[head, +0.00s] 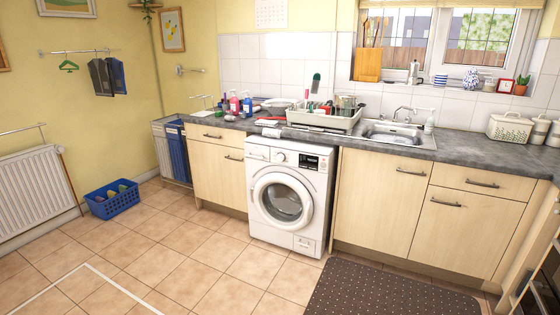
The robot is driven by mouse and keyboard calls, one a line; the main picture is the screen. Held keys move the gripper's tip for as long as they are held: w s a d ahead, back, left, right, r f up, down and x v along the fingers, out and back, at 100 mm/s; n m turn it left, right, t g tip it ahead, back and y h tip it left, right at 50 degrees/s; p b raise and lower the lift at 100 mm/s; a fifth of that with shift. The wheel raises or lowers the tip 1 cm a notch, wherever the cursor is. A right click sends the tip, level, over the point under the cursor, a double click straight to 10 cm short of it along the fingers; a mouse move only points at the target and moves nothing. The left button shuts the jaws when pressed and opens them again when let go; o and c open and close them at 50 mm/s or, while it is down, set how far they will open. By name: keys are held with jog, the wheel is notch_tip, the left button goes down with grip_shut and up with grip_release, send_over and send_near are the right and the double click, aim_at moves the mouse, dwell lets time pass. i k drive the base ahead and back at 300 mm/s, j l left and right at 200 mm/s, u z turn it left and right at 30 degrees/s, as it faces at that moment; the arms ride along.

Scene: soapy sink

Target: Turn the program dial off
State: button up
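A white front-loading washing machine (288,196) stands under the grey worktop, between wooden cupboards. Its round door (282,199) looks closed. On its upper front panel is a small round program dial (281,157), left of a dark display (309,162). The dial is too small here to tell which setting it points to. My gripper is not in view.
A dark dotted mat (385,290) lies on the floor right of the machine. A blue basket (112,203) stands at the left near a radiator (32,190). The tiled floor (195,262) before the machine is clear. A dish rack (325,117) and sink (392,134) are above.

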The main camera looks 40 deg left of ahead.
aim_at(280, 158)
jog(key=i+j, duration=0.3)
jog(key=j, duration=0.3)
jog(key=i+j+u, duration=0.1)
jog(key=i+j, duration=0.2)
jog(key=j, duration=0.25)
jog(key=i+j, duration=0.3)
jog(key=j, duration=0.25)
jog(key=i+j, duration=0.35)
jog(key=j, duration=0.2)
jog(key=i+j+u, duration=0.1)
jog(key=i+j, duration=0.2)
jog(key=j, duration=0.25)
jog(key=i+j, duration=0.35)
jog(key=j, duration=0.2)
jog(key=i+j+u, duration=0.1)
jog(key=i+j, duration=0.25)
jog(key=j, duration=0.2)
jog(key=i+j, duration=0.35)
jog(key=j, duration=0.15)
